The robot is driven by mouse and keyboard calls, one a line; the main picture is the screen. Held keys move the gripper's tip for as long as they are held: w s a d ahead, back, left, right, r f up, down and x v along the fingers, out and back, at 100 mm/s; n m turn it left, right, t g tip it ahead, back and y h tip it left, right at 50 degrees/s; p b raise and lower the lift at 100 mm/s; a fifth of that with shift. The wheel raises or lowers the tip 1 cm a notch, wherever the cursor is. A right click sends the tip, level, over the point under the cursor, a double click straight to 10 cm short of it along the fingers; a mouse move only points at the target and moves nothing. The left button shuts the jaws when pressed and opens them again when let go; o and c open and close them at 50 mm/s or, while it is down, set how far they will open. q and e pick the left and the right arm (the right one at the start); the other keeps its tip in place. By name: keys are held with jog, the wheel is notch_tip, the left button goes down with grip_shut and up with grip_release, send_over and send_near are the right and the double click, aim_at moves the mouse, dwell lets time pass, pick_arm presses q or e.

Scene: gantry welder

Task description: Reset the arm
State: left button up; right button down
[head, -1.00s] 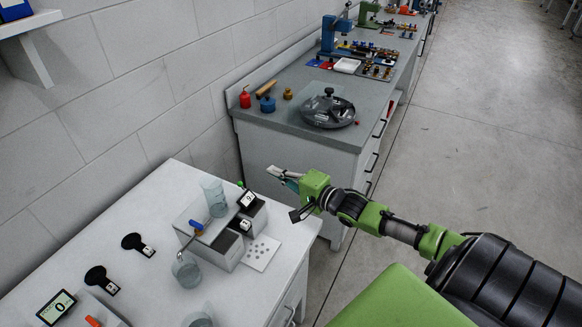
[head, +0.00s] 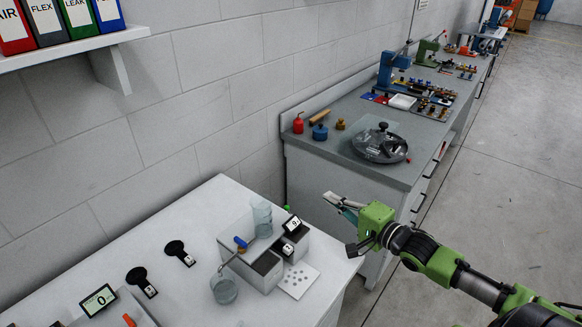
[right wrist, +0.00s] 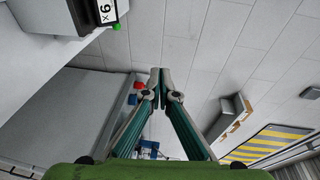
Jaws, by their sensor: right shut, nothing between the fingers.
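My right arm, green and black, comes in from the lower right in the head view. Its right gripper (head: 338,203) is in the air beside the right end of the white bench (head: 240,195). In the right wrist view its two fingers (right wrist: 160,72) meet at the tips, with nothing between them. My left gripper is not in view.
On the white bench stand a grey device (head: 268,252) with a small display, a glass beaker (head: 224,290) and a scale display (head: 99,300). Beyond is a grey workbench (head: 340,150) with a round metal fixture (head: 380,146). Floor on the right (head: 520,190) is clear.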

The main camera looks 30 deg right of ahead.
jog(key=shift+a, duration=0.1)
